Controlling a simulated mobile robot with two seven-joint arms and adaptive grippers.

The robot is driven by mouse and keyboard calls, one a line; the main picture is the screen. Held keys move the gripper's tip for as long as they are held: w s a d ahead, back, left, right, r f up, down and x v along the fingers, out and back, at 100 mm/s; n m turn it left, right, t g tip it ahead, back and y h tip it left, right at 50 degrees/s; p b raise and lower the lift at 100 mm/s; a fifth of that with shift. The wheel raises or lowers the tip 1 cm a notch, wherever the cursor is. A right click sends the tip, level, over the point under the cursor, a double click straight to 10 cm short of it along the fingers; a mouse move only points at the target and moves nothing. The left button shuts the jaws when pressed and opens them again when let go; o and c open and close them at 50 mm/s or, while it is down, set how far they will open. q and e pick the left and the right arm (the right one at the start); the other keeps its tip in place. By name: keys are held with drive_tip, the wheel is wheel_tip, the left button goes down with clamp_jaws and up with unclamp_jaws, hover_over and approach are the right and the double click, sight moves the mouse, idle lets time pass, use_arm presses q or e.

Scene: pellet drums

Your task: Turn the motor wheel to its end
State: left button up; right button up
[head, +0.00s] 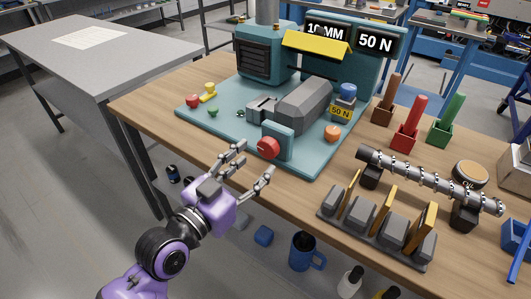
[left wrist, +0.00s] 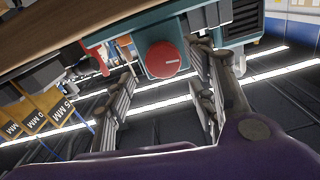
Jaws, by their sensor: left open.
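The motor wheel is a red round knob (head: 268,147) on the front of a teal block (head: 279,137) at the near edge of the teal machine base. In the left wrist view the wheel (left wrist: 164,60) faces me, with a pale mark on its face. My left gripper (head: 256,160) is open and empty, just in front of the wheel. In the left wrist view its two fingers stand on either side of the wheel, with a gap on each side. I cannot tell whether the fingertips reach past the wheel's face. My right gripper is not in view.
The teal machine (head: 262,50) has displays reading 10 MM and 50 N. To the right are a rack of grey blocks (head: 375,226) and a ringed shaft (head: 425,178).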

sight(267, 152)
use_arm(q)
drive_tip(key=x, duration=0.5)
drive_tip(key=shift+w+d, duration=0.15)
drive_tip(key=c, duration=1.1)
